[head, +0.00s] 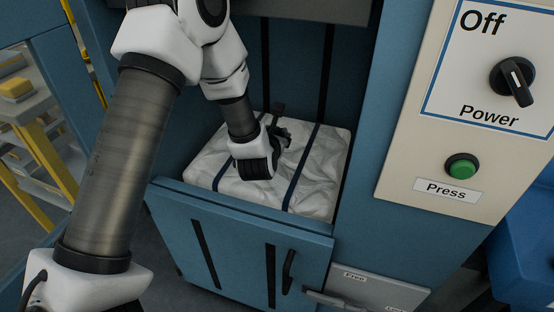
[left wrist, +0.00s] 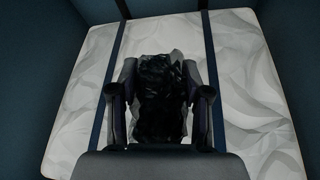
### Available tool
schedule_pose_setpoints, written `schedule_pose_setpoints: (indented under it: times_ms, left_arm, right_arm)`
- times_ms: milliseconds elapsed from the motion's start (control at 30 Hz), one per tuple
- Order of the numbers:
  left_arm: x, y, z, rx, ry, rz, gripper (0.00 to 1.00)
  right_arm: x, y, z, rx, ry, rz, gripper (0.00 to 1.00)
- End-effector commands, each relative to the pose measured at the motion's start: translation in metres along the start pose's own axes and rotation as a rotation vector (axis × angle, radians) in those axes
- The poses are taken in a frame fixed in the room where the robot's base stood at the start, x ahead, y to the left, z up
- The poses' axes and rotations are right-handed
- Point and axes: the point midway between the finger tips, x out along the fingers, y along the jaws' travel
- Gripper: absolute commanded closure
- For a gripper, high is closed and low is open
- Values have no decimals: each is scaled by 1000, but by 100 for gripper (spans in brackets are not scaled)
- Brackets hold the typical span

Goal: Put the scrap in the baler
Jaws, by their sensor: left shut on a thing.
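My left gripper (head: 280,140) reaches into the open chamber of the blue baler (head: 245,235). In the left wrist view, the gripper (left wrist: 160,95) is shut on a dark, crumpled piece of scrap (left wrist: 160,75), which sits between its two fingers. Below it a white, wrinkled block of wadding (head: 318,185) fills the chamber floor, crossed by dark blue straps; it also shows in the left wrist view (left wrist: 245,75). I cannot tell whether the scrap touches the block. My right gripper is not in view.
A control panel at the right has a power knob (head: 513,80) under the word Off and a green press button (head: 461,168). The baler's front door (head: 235,245) has a dark handle (head: 288,270). A rack with yellow parts (head: 18,88) stands at the left.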

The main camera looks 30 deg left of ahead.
Motion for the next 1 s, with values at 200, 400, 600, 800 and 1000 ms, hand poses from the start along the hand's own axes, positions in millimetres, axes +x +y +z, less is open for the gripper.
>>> schedule_pose_setpoints:
  times_ms: [200, 400, 600, 800, 1000]
  left_arm:
    - [15, -10, -36, 2, 1, 0, 82]
    - [27, -17, -64, 3, 1, -2, 82]
    - [27, -17, -63, 2, -2, -1, 82]
    - [28, -17, -66, 1, -1, -1, 38]
    - [28, -17, -66, 1, -1, -1, 28]
  right_arm:
    - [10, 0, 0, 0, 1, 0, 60]
    - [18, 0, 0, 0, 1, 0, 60]
    - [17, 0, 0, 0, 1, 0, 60]
    - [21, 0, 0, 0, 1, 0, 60]
    - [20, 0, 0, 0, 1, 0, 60]
